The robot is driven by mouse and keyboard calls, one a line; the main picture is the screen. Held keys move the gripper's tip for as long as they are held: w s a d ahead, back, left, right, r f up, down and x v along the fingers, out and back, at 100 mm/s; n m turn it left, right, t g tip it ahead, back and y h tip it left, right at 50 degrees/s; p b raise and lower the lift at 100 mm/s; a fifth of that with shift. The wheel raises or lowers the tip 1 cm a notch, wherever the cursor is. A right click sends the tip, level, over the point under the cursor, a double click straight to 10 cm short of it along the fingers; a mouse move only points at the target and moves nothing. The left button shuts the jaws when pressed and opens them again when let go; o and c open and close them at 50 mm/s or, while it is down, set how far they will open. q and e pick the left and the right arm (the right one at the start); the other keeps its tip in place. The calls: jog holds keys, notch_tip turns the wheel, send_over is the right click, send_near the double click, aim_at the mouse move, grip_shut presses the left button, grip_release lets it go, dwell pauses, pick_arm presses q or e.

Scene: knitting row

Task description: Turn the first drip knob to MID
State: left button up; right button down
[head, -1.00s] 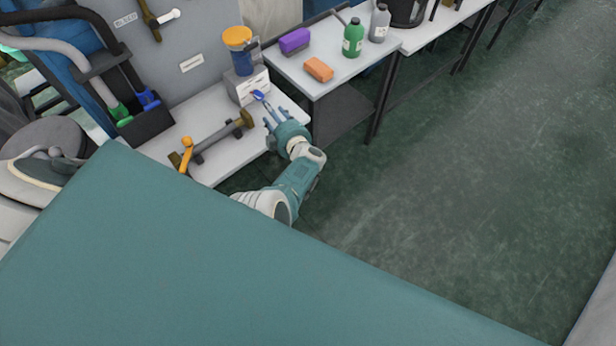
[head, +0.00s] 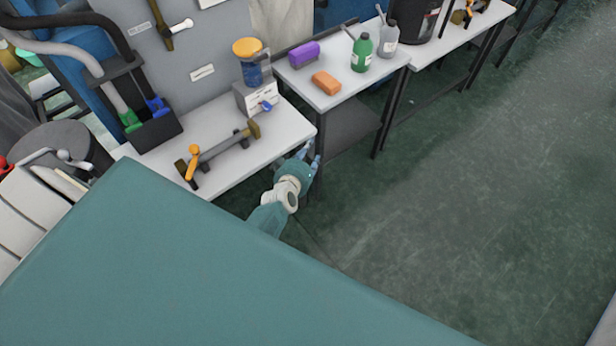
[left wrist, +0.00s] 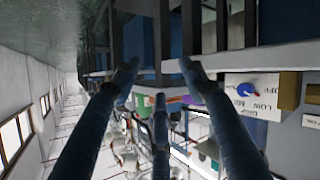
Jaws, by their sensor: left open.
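The blue drip knob (head: 266,106) sits on the front of a small grey box (head: 243,99) with a white label, under a jar with a yellow lid. In the left wrist view the knob (left wrist: 246,91) shows beside lettering for OFF and LOW and a partly readable third word. Which mark it points at is too small to tell. My left gripper (head: 311,156) is open and empty, in front of the bench's right corner and below the knob, apart from it. Its spread fingers also show in the left wrist view (left wrist: 157,72). My right gripper is not in view.
A bar with an orange handle (head: 192,160) lies on the white bench (head: 220,172). The adjoining table (head: 340,97) holds a purple block (head: 304,54), an orange block (head: 326,83) and bottles. Open green floor (head: 460,210) lies to the right.

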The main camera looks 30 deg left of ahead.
pick_arm(q)
jog(key=s+d+f+m+g+h, duration=0.2)
jog(key=s+d+f+m, duration=0.1)
jog(key=s+f, duration=0.4)
notch_tip(320, 180, down, 2)
jog(key=shift+s+d+f+b, duration=0.1)
jog(key=shift+s+d+b, duration=0.3)
jog(key=shift+d, duration=0.3)
